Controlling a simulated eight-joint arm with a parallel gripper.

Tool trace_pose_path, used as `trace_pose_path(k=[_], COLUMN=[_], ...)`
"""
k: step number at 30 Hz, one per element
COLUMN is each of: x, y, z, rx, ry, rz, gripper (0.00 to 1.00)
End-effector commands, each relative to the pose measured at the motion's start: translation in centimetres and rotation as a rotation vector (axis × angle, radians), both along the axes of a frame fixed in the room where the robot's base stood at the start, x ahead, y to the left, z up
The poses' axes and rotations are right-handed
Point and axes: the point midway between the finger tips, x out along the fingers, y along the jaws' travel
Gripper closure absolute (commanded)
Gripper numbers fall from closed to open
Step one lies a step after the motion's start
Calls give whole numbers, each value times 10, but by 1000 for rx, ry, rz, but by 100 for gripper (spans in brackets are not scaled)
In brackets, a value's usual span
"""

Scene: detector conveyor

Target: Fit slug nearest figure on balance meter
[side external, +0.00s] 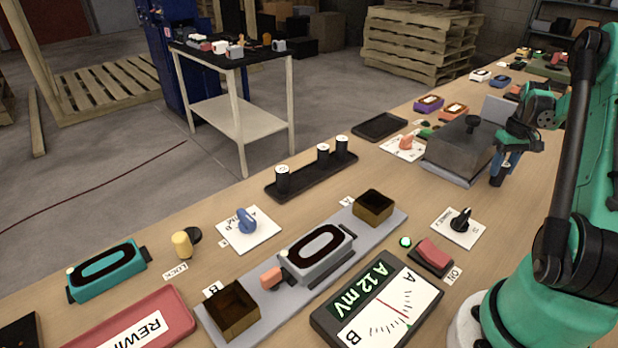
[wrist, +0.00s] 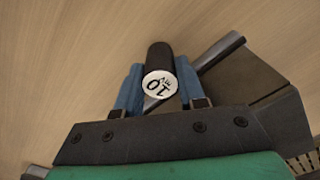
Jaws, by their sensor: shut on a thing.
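My gripper (wrist: 160,90) has blue fingers shut on a black slug (wrist: 158,57) with a white end marked 10 mV. In the side view my gripper (side external: 499,172) is at the right, beside the grey box, and the slug is hard to make out there. The balance meter (side external: 318,318) lies at the front, its green display reading A 12 mV and its needle on a dial between A and B. Three black slugs with white tops (side external: 283,178) (side external: 323,152) (side external: 342,147) stand in a dark tray (side external: 305,177); their figures are too small to read.
A grey plate (side external: 333,232) carries a detector (side external: 317,254) and two open brown boxes (side external: 233,308) (side external: 374,206). A grey box with a black knob (side external: 462,147) stands beside my gripper. Switch cards (side external: 247,230) (side external: 454,230) and a red ON switch (side external: 434,256) lie around.

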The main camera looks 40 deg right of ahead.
Motion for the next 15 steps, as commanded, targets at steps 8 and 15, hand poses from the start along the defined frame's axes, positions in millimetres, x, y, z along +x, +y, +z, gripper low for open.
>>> trace_pose_path(k=[8, 15], x=[0, 0], y=[0, 0], z=[-2, 0], rx=[0, 0], ry=[0, 0], rz=[0, 0], gripper=[34, 34])
